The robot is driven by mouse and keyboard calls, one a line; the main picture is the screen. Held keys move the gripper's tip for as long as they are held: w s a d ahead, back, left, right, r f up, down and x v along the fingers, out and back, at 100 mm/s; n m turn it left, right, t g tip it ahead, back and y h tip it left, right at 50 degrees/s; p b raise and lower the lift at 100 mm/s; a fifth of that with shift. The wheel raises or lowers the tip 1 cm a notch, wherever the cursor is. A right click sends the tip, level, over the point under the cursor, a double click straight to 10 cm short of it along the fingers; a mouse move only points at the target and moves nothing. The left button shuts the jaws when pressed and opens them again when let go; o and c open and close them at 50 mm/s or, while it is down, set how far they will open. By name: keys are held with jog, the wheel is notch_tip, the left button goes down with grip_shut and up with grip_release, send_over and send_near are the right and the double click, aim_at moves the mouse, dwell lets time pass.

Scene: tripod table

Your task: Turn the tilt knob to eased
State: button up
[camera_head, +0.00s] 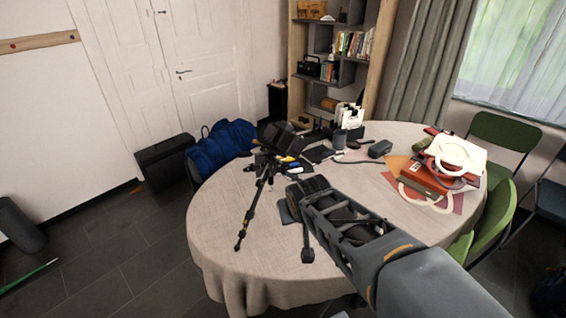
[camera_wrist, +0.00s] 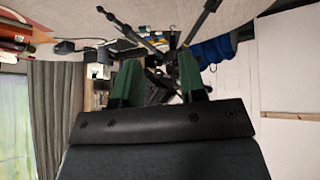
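A black tripod (camera_head: 264,190) stands on the round table, with a dark device (camera_head: 278,136) at its top. The tilt knob is too small and dark to tell apart, and I cannot read its setting. My arm reaches over the table from the lower right, its end just right of the tripod in the head view. The wrist view looks upside down. There my gripper (camera_wrist: 158,80) shows two green fingers spread apart with a gap between them. The tripod (camera_wrist: 165,50) shows beyond the fingers, its legs running towards the top. I see nothing held.
The round table (camera_head: 225,220) has a pale cloth. Red and white items (camera_head: 440,170) lie on its right side. A dark case (camera_head: 380,148) and small items lie at the back. A blue bag (camera_head: 222,145) is behind left. Green chairs (camera_head: 490,225) stand right.

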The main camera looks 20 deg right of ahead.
aim_at(287, 167)
jog(key=w+d+f+n+t+y+b, duration=0.1)
jog(key=w+d+f+t+y+b, duration=0.15)
jog(key=w+d+t, duration=0.3)
jog(key=w+d+f+n+t+y+b, duration=0.2)
jog(key=w+d+t+y+b, duration=0.2)
jog(key=w+d+t, duration=0.15)
jog(key=x, duration=0.6)
jog(key=p+x, duration=0.1)
jog(key=x, duration=0.6)
jog(key=shift+a+f, duration=0.15)
jog(key=shift+f, duration=0.05)
jog(key=c, duration=0.6)
jog(key=shift+c, duration=0.2)
